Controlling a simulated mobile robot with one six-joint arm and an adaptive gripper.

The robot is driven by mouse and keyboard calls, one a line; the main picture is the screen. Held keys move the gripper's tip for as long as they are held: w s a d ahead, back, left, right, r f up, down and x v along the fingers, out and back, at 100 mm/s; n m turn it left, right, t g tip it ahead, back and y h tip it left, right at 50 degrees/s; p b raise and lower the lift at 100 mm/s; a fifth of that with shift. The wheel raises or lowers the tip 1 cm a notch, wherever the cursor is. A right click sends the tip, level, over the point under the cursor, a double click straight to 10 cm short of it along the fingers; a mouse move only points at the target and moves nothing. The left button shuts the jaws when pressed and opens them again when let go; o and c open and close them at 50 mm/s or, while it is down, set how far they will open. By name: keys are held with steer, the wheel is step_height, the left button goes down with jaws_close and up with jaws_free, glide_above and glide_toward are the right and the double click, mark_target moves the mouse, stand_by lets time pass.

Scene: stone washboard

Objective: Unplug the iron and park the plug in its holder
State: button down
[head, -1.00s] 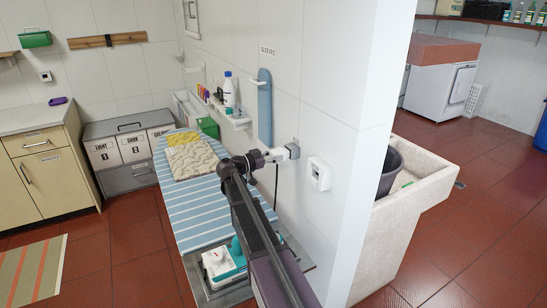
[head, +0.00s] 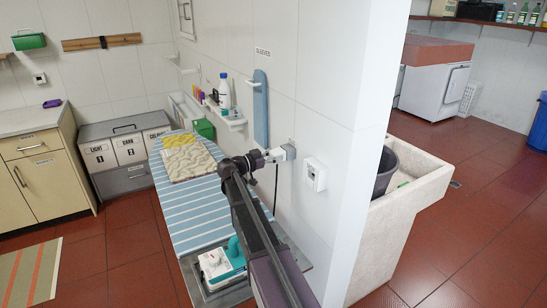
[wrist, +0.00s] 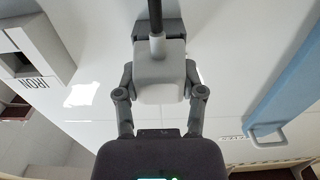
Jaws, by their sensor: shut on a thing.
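My gripper (wrist: 160,84) is shut on the white plug (wrist: 160,66), with one finger on each side of it. A dark cord (wrist: 156,18) runs from the plug toward the top of the wrist view. A grey holder (wrist: 180,24) shows right at the plug's far end; how deep the plug sits in it is hidden. In the head view my gripper (head: 274,156) is against the wall at the grey holder (head: 291,149). The white socket box (head: 314,175), labelled IRON in the wrist view (wrist: 28,45), is apart to the right. The teal and white iron (head: 213,263) rests on the board's near end.
The striped ironing board (head: 198,212) lies below my arm, with folded cloths (head: 190,160) at its far end. A blue sleeve board (head: 261,108) hangs on the wall left of the holder. A bottle shelf (head: 233,122) and a stone sink (head: 420,185) are nearby.

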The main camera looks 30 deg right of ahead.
steer(key=shift+d, duration=0.15)
steer(key=shift+c, duration=0.6)
jaws_free()
steer(key=a, duration=1.2)
steer(key=shift+s, duration=0.2)
stand_by(0.4)
